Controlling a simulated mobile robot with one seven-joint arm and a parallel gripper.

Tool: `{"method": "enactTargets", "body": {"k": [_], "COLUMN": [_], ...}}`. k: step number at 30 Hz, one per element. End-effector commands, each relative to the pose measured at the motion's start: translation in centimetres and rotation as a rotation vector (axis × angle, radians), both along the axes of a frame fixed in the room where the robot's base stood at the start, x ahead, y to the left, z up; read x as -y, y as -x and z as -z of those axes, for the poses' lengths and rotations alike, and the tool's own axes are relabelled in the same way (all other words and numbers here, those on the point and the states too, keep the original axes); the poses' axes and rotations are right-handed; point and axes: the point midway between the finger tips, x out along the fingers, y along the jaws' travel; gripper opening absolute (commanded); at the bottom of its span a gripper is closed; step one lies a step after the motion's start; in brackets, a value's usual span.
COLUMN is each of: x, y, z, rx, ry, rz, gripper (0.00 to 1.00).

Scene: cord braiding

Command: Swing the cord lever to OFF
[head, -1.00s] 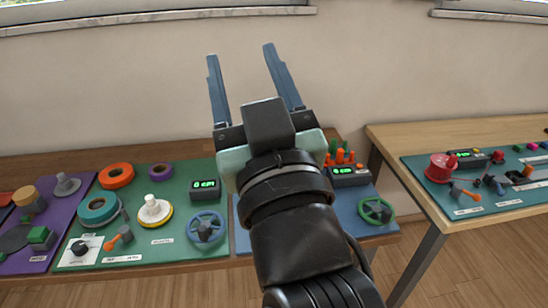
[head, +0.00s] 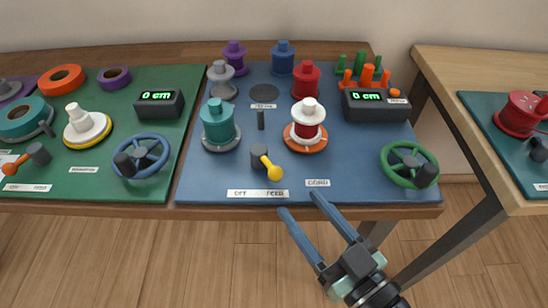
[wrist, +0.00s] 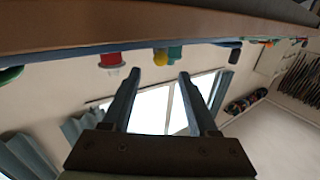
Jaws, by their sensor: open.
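The cord lever (head: 269,166) is on the blue board (head: 205,182), a dark grey pivot with a yellow-tipped arm. Its arm points down and to the right, toward the FEED end of the white OFF/FEED label (head: 258,194) in front of it. My gripper (head: 300,204) is open and empty, just in front of the table's front edge, below and right of the lever and apart from it.
Teal (head: 218,124) and red-and-white (head: 308,121) spools stand behind the lever on either side. A green handwheel (head: 409,164) is at the board's right, a 0 cm display (head: 376,105) behind it. A green board (head: 80,175) lies left. The floor (head: 130,250) in front is clear.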

Motion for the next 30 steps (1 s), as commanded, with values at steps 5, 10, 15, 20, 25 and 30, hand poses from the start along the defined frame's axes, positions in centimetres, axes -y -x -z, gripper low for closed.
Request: {"method": "enactTargets", "body": {"k": [5, 10, 15, 20, 25, 30], "x": [-2.0, -3.9, -5.3, -6.0, -6.2, -6.2], "y": [-3.0, -6.1, -8.4, -9.6, -9.9, -9.9], "z": [-0.2, -0.2, -0.2, -0.2, -0.1, -0.1], "rx": [0.002, 0.001, 0.002, 0.001, 0.000, 0.000], "ry": [0.001, 0.000, 0.001, 0.001, 0.000, 0.000], "rz": [-0.005, -0.004, -0.003, 0.000, 0.000, 0.001], "gripper": [0.60, 0.60, 0.60, 0.60, 0.60, 0.60]}}
